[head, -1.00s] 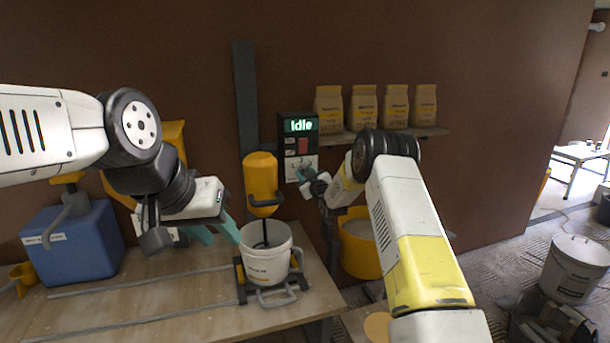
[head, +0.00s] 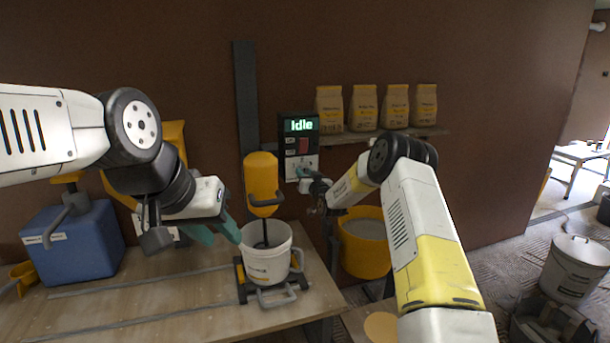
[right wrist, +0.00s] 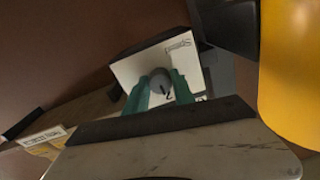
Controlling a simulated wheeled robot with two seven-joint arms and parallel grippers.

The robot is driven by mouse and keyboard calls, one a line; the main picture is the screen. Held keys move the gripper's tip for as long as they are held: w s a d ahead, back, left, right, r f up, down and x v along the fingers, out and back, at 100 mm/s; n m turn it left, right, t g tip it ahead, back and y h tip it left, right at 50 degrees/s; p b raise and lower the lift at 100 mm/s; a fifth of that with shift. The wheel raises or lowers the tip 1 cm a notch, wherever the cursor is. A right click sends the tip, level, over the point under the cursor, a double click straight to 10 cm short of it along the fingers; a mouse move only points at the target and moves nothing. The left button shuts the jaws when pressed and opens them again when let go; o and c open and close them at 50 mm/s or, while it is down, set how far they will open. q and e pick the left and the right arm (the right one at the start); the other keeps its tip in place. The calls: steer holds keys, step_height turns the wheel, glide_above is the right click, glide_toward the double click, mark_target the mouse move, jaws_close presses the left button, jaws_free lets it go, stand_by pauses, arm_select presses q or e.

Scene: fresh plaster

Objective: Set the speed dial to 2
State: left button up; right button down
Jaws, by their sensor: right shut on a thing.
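The speed dial is a grey round knob (right wrist: 161,84) on a white plate marked "Speed" (right wrist: 182,50) in the right wrist view. My right gripper (right wrist: 163,92) has its teal fingers on both sides of the knob and is shut on it. The mark the dial points to cannot be read.
A yellow mixer (head: 261,182) stands above the white bucket (head: 265,262) on the wooden bench (head: 150,290). A blue box (head: 78,240) is at the left. A shelf of paper bags (head: 362,108) is right of the control box, with a yellow tub (head: 364,256) below.

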steer(key=shift+f, duration=0.1)
steer(key=c, duration=1.1)
jaws_free()
steer(key=shift+o, duration=0.2)
steer(key=v, duration=0.7)
steer(key=shift+s+d, duration=0.15)
steer(key=shift+s, duration=0.25)
